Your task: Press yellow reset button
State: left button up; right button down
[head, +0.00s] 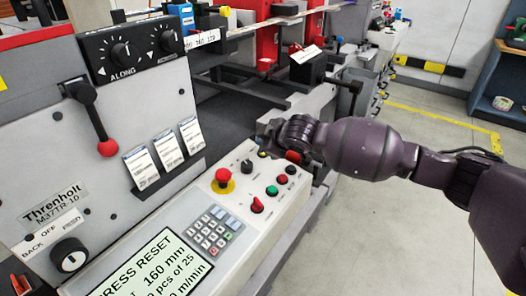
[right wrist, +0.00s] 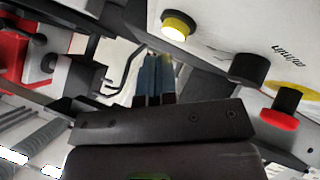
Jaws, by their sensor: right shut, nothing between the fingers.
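The yellow reset button (right wrist: 178,25) shows in the right wrist view as a round lit yellow cap in a black collar on the pale panel. In the head view only a small yellow bit of it (head: 262,154) shows beside my right gripper. My right gripper (head: 264,129) is shut and empty at the far end of the control panel. In the wrist view its closed blue-grey fingers (right wrist: 156,62) are below and left of the button, apart from it in the picture. Depth is hard to judge. My left gripper is not in view.
A red mushroom button (head: 222,174) on a yellow base and a black knob (head: 247,166) stand near the yellow button. Red, green and black controls, a keypad (head: 214,230) and a display (head: 150,268) reading "PRESS RESET" share the panel. Open floor (head: 400,215) lies right.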

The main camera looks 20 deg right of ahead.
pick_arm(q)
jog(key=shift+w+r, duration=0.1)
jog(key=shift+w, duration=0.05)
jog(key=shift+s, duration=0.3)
pick_arm(e)
jog(key=shift+f, duration=0.4)
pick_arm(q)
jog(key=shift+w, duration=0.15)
pick_arm(e)
jog(key=shift+w+f, duration=0.1)
jog(key=shift+f, duration=0.05)
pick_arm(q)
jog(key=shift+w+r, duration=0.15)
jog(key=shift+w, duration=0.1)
pick_arm(e)
jog(key=shift+f, duration=0.15)
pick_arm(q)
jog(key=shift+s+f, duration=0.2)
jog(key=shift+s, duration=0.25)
pick_arm(e)
jog(key=shift+f, duration=0.25)
jog(key=shift+r+p, duration=0.5)
jog(key=shift+r, duration=0.05)
jog(key=shift+r+p, duration=0.4)
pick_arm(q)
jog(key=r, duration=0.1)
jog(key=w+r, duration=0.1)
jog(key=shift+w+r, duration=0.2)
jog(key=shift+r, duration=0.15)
